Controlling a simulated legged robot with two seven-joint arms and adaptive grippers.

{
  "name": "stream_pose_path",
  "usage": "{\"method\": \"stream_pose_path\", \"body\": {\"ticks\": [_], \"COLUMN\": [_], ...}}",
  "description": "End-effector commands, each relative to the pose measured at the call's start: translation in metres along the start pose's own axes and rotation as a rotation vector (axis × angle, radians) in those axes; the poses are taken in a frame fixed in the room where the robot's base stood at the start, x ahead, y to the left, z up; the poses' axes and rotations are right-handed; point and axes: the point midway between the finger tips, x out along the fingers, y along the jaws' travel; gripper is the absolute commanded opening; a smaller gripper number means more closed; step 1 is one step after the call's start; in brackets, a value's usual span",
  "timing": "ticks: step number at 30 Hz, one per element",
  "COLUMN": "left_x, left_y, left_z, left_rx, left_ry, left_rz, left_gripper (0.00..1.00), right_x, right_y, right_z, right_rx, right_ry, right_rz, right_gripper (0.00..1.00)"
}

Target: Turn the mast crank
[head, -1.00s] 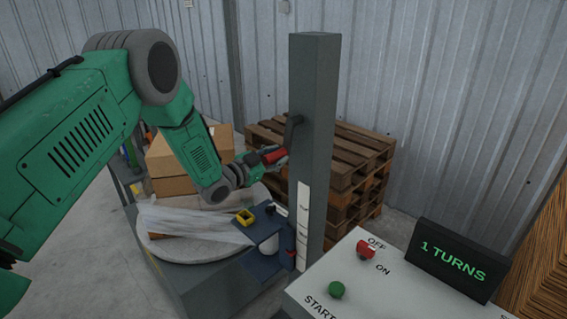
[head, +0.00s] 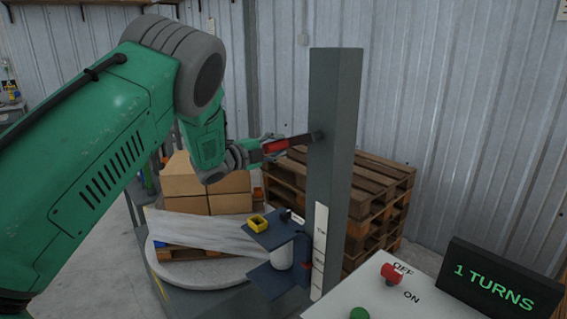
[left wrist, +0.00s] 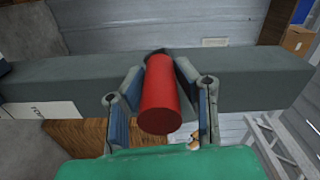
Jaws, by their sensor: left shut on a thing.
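The mast (head: 335,120) is a grey square post in the middle of the head view. Its crank (head: 302,140) has a dark arm fixed to the mast's upper left side and a red handle (head: 276,146). The crank arm lies nearly level, pointing left. My left gripper (head: 264,150) is shut on the red handle. In the left wrist view the red handle (left wrist: 160,95) sits between the two fingers, with the mast (left wrist: 240,80) behind it. My right gripper is not in view.
A turntable (head: 180,271) carries stacked cardboard boxes (head: 208,182) partly wrapped in film. A blue film carriage (head: 272,232) is on the mast's lower left. Wooden pallets (head: 385,185) stand behind. A control panel with a display reading "1 TURNS" (head: 495,287) is at lower right.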

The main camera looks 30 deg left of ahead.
Motion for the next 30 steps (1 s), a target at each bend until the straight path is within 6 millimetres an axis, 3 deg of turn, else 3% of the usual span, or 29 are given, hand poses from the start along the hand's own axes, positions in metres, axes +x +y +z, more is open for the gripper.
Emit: {"method": "stream_pose_path", "body": {"ticks": [15,30], "left_x": [-0.002,-0.002], "left_y": [-0.032,-0.038], "left_z": [0.003,0.001], "left_rx": [0.311,0.355], "left_ry": [-0.006,-0.005], "left_rz": [-0.004,-0.006], "left_gripper": [0.00,0.00], "right_x": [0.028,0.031], "right_y": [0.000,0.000], "right_z": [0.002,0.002], "right_rx": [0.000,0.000], "right_ry": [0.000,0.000], "right_rz": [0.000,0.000], "right_gripper": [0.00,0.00]}}
